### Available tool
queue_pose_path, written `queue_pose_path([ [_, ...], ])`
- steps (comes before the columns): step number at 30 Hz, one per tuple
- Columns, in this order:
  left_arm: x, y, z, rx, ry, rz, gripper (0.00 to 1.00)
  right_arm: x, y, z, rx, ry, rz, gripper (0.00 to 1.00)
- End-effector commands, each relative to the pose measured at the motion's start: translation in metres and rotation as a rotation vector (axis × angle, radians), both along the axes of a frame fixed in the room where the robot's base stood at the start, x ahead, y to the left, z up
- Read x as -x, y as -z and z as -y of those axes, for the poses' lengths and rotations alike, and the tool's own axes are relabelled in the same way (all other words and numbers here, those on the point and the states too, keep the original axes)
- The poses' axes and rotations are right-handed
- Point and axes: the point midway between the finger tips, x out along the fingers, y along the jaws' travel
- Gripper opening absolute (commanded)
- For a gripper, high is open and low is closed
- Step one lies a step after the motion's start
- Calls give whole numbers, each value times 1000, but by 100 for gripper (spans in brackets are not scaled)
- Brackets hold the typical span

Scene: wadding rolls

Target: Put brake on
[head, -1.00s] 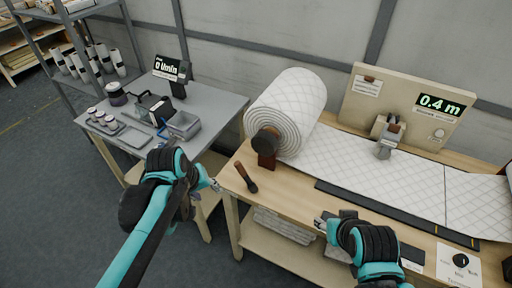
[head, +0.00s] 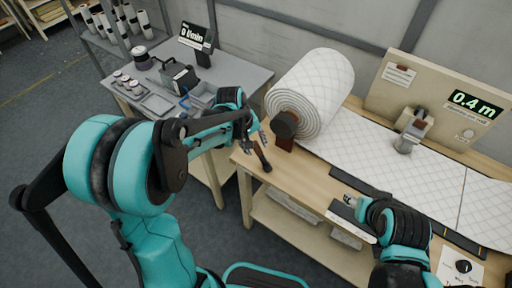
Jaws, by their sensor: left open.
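The white quilted wadding roll (head: 318,88) lies on its side at the left end of the wooden bench, with a dark round hub (head: 287,124) at its near end on a brown support. A small lever with a dark handle (head: 262,158), which looks like the brake, stands at the bench's left front edge, tilted. My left gripper (head: 253,138) is open and empty, with its fingers just above and beside the lever's upper end; I cannot tell whether they touch it. My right gripper (head: 350,202) is over the bench's front edge; its jaw opening is unclear.
The wadding sheet (head: 370,150) runs right from the roll across the bench, past a grey clamp-like device (head: 408,138) and a display (head: 475,103) reading 0.4 m. A grey side table (head: 240,76) with jars, trays and a scale-like display stands left.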

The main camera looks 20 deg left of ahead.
Motion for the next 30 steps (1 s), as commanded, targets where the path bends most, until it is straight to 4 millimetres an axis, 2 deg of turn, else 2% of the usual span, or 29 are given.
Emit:
queue_pose_path([
  [3, -1, 7, 2, 0, 1, 0, 43, 0, 2, 0, 0, 0, 0, 48],
  [10, -1, 7, 2, 0, 0, 0, 43, 0, 2, 0, 0, 0, 0, 48],
  [11, -1, 7, 2, 0, 0, 0, 40, 0, 2, 0, 0, 0, 0, 48],
  [15, -1, 7, 2, 0, 0, 0, 3, 0, 2, 0, 0, 0, 0, 48],
  [16, -1, 7, 2, 0, 0, 0, 0, 0, 2, 0, 0, 0, 0, 48],
  [30, 1, 2, 9, -65, 4, 25, 0, 0, -2, 0, 0, 0, 0, 48],
])
